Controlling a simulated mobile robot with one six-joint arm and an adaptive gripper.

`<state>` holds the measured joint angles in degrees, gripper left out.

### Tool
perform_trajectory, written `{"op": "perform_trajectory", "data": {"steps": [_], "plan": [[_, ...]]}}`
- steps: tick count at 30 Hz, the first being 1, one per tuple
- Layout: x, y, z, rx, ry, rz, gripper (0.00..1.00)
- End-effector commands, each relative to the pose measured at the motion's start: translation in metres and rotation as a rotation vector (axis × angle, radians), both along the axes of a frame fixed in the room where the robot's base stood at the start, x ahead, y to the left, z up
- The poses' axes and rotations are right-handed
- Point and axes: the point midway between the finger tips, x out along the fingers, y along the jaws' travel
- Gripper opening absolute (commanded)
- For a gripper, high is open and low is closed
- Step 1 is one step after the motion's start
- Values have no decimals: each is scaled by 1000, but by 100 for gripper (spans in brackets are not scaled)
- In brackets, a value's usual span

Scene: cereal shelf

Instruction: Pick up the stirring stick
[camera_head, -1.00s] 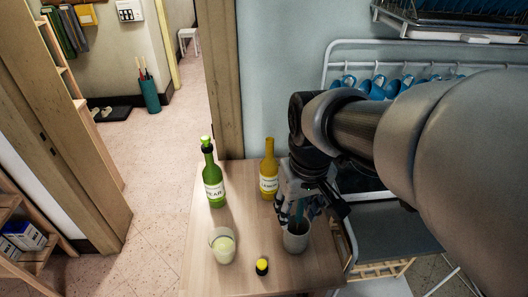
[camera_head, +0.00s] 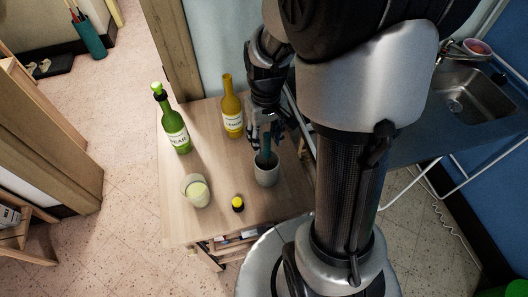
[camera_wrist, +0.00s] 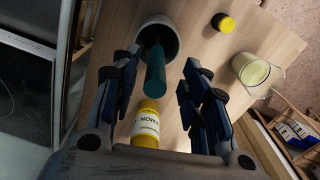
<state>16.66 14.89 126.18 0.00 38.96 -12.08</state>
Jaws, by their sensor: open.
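The stirring stick is teal and stands in a grey cup. It shows in the head view (camera_head: 266,143) and in the wrist view (camera_wrist: 155,72). The cup (camera_head: 266,174) stands near the right edge of the small wooden table; the wrist view (camera_wrist: 159,31) shows its rim and dark inside. My gripper (camera_head: 267,138) is at the upper part of the stick, above the cup. In the wrist view my gripper (camera_wrist: 158,75) is open, with a finger on each side of the stick and gaps between. The stick's lower end is hidden inside the cup.
On the wooden table (camera_head: 222,212) stand a yellow lemon bottle (camera_head: 231,108), a green pear bottle (camera_head: 175,127), a glass of pale liquid (camera_head: 197,192) and a small yellow-topped item (camera_head: 238,204). The lemon bottle is close beside my gripper. A sink (camera_head: 462,96) is at the right.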

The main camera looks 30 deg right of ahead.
Motion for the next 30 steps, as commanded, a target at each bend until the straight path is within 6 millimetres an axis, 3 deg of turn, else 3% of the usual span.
{"op": "perform_trajectory", "data": {"steps": [8, 17, 24, 30], "plan": [[-1, -1, -18, 0, 1, 0, 41], [-1, -4, -59, 1, 2, 1, 41], [-1, -4, -59, 0, -1, 0, 41], [-1, -4, -59, 0, -1, 0, 28]]}}
